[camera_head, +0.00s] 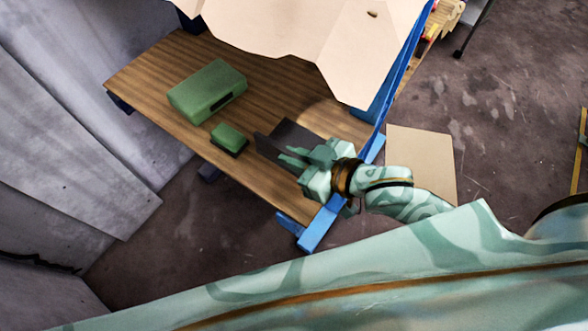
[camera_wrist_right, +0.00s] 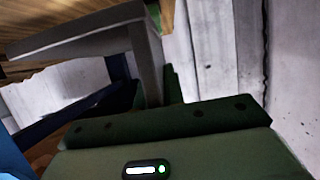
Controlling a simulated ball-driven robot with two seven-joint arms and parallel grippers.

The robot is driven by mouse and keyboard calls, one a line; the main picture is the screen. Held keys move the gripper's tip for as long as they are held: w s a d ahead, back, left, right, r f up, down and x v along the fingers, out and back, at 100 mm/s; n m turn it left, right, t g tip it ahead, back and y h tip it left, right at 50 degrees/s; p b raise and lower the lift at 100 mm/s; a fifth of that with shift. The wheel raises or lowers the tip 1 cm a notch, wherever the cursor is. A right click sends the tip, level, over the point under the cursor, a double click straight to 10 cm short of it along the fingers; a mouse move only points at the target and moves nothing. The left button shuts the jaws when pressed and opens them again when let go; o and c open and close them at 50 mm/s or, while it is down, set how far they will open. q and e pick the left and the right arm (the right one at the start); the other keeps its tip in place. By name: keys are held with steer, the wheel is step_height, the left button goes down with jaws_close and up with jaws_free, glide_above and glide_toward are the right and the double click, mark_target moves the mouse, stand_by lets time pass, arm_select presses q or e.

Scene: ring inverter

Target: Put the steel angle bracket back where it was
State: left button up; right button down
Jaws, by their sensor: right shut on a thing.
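The steel angle bracket (camera_head: 292,133) is a dark grey, L-shaped piece at the right front part of the wooden table (camera_head: 270,85). My right gripper (camera_head: 294,160) is shut on it. In the right wrist view the bracket (camera_wrist_right: 88,37) shows as a grey plate with a second leg bent down, and a green finger (camera_wrist_right: 173,84) is beside that leg. Part of the bracket is hidden behind the gripper in the head view. I cannot tell whether the bracket touches the tabletop. My left gripper is not in view.
A larger green case (camera_head: 207,92) and a small green box (camera_head: 229,138) lie left of the bracket. A pale torn-edged sheet (camera_head: 270,27) hangs over the table's back. Blue frame posts (camera_head: 322,223) edge the right side. Bare tabletop shows behind the bracket.

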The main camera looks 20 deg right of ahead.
mark_target(294, 143)
steer(key=w+f+b, duration=0.1)
steer(key=w+f, duration=0.1)
steer(key=w+d+f+b, duration=0.1)
steer(key=w, duration=0.1)
steer(key=w+f, duration=0.2)
steer(key=shift+w+d+f+b, duration=0.15)
steer(key=shift+d+f+b, duration=0.2)
steer(key=shift+d+b, duration=0.05)
steer(key=f, duration=0.1)
steer(key=f+b, duration=0.1)
steer(key=f, duration=0.1)
steer(key=shift+w+d+f+b, duration=0.1)
steer(key=shift+w+f+b, duration=0.15)
steer(key=shift+f+b, duration=0.1)
steer(key=shift+r, duration=0.1)
steer(key=c, duration=1.8)
jaws_free()
steer(key=shift+s+f, duration=0.15)
steer(key=shift+f, duration=0.25)
steer(key=o, duration=0.3)
steer(key=shift+s, duration=0.1)
steer(key=shift+r, duration=0.1)
